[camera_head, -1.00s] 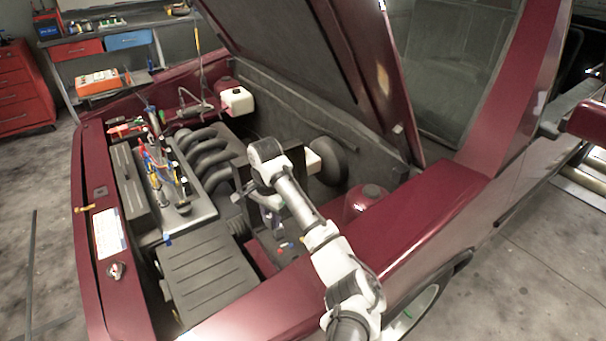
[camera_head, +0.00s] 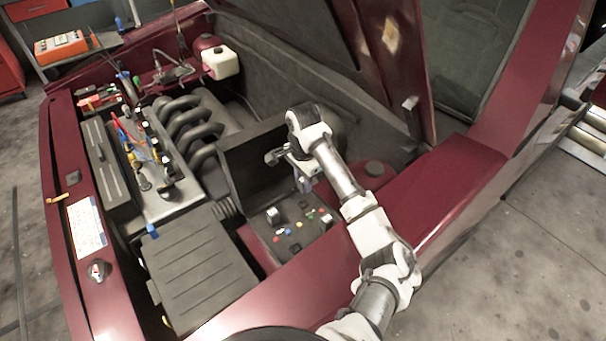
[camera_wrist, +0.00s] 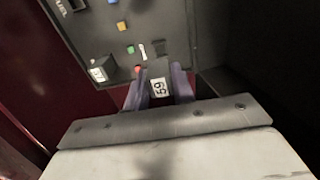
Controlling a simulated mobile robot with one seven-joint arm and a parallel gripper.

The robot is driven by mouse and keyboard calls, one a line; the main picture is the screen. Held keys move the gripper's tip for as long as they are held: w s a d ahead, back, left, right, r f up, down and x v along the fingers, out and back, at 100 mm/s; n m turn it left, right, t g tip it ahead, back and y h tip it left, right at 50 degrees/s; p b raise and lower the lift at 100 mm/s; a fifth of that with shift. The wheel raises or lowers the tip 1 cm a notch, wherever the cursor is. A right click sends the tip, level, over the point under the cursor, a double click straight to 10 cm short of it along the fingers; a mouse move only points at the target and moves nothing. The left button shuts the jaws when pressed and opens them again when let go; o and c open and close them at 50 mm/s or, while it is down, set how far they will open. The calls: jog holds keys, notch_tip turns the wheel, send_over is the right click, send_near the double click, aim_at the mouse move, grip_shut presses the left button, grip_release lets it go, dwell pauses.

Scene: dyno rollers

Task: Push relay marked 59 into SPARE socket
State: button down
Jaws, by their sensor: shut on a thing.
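The relay marked 59 (camera_wrist: 158,88) is a small dark block with a white label, held between my gripper's two fingers (camera_wrist: 160,87) in the wrist view. In the head view my gripper (camera_head: 304,184) hangs above the back edge of the open fuse box (camera_head: 283,246), apart from it. The fuse box panel also shows in the wrist view (camera_wrist: 108,42). It carries small coloured fuses and another relay with a white label (camera_wrist: 98,73). A socket-like recess (camera_wrist: 76,5) is cut off at the top edge. I cannot read a SPARE marking.
The raised dark lid (camera_head: 250,165) of the fuse box stands behind it. The engine's curved pipes (camera_head: 190,125) and a ribbed black cover (camera_head: 200,270) lie to the left.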

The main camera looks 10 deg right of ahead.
jog(key=shift+f+b, duration=0.35)
jog(key=shift+f, duration=1.95)
jog(key=shift+p, duration=0.4)
